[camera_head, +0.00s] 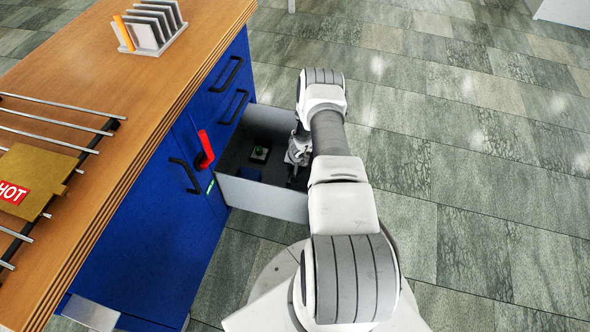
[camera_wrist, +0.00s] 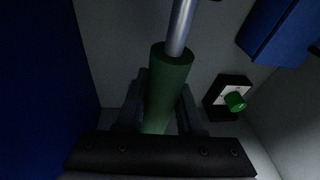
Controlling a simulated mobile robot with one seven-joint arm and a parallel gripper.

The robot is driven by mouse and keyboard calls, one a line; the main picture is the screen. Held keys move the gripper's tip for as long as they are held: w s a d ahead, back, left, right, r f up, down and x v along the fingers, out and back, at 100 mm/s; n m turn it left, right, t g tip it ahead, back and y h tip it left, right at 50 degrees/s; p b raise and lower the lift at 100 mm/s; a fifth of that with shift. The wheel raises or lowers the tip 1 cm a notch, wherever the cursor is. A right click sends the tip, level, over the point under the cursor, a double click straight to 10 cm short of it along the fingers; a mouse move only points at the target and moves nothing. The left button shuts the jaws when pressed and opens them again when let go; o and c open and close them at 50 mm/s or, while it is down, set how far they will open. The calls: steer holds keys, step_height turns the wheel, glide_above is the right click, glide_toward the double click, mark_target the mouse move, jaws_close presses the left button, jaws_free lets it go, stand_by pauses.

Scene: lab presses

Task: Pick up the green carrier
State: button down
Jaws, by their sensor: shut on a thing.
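In the wrist view, a dark green cylinder with a metal rod out of its far end, which I take for the green carrier (camera_wrist: 172,75), lies between the two dark fingers of my gripper (camera_wrist: 160,105). The gripper is shut on it. In the head view my gripper (camera_head: 297,155) is inside the open drawer (camera_head: 262,196). There I cannot make out the carrier, as the gripper and drawer hide it. Whether the carrier touches the drawer floor I cannot tell.
A black block with a green knob (camera_wrist: 235,101) sits in the drawer, near a blue block (camera_wrist: 281,30). The drawer walls are close around. A red handle (camera_head: 205,150) is on the blue cabinet (camera_head: 163,215). On the worktop are a rack (camera_head: 152,27) and a "HOT" plate (camera_head: 38,170).

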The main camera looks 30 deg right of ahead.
steer(key=shift+w+r, duration=0.1)
step_height(320, 180, up, 10)
steer(key=p, duration=0.4)
stand_by(1.2)
